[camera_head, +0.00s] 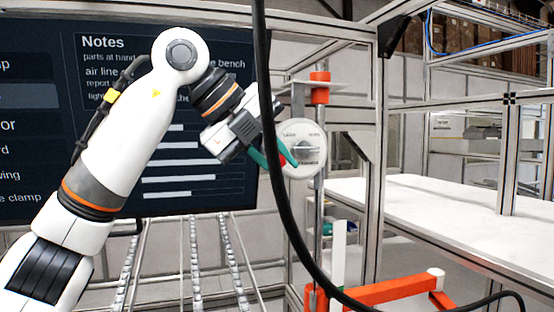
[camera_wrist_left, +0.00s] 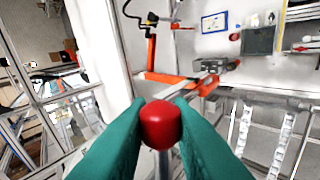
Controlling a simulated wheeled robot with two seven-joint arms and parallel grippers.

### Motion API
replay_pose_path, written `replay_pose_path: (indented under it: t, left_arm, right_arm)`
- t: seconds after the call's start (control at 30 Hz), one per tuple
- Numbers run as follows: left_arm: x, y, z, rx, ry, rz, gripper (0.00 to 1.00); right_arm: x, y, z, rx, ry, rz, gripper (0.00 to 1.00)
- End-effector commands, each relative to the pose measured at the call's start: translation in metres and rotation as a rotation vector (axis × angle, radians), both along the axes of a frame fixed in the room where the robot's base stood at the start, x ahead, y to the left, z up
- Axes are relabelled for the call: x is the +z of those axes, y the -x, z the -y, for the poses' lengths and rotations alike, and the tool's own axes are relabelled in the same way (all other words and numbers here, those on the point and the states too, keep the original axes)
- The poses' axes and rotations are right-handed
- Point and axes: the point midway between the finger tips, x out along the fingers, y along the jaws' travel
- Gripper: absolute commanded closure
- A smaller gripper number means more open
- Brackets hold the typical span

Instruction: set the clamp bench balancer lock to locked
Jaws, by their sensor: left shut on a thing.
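The balancer lock looks like a round white dial (camera_head: 303,165) on an upright post, with a grey centre piece and small labels at its upper left and upper right that are too small to read surely. My left gripper (camera_head: 275,160) is at the dial's left edge. Its teal fingers (camera_wrist_left: 158,125) are closed on a red knob (camera_wrist_left: 161,124), with a short grey stem showing below it in the left wrist view. In the head view only a bit of red shows by the fingertips. My right gripper is not in view.
A black cable (camera_head: 275,180) hangs in front of the post, close to my left gripper. An orange-red arm (camera_head: 395,292) reaches out low on the right. A dark notes screen (camera_head: 190,190) stands behind my left arm. A white bench top (camera_head: 450,215) is at right.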

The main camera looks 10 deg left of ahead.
Motion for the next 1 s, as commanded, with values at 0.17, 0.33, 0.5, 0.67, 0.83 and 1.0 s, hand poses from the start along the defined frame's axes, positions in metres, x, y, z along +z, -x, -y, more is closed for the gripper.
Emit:
replay_pose_path:
  t: [0.17, 0.33, 0.5, 0.67, 0.83, 1.0]
  left_arm:
    - [0.003, 0.0, 0.0, 0.0, 0.007, 0.006, 1.0]
    - [0.003, 0.0, 0.0, 0.0, 0.006, 0.005, 0.61]
    - [0.002, 0.0, 0.0, -0.001, 0.004, 0.004, 0.6]
    - [0.003, 0.001, -0.001, -0.001, 0.003, 0.003, 0.6]
    - [0.016, 0.011, -0.013, 0.0, 0.005, 0.006, 0.6]
    - [0.042, 0.028, -0.033, 0.002, 0.006, 0.006, 0.6]
  right_arm:
    - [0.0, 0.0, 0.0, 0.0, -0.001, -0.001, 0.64]
    - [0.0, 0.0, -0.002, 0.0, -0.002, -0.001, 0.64]
    - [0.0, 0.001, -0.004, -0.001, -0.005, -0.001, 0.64]
    - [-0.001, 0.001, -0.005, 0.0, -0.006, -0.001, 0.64]
    - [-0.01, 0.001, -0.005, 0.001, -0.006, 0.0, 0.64]
    - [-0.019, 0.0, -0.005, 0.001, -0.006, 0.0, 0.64]
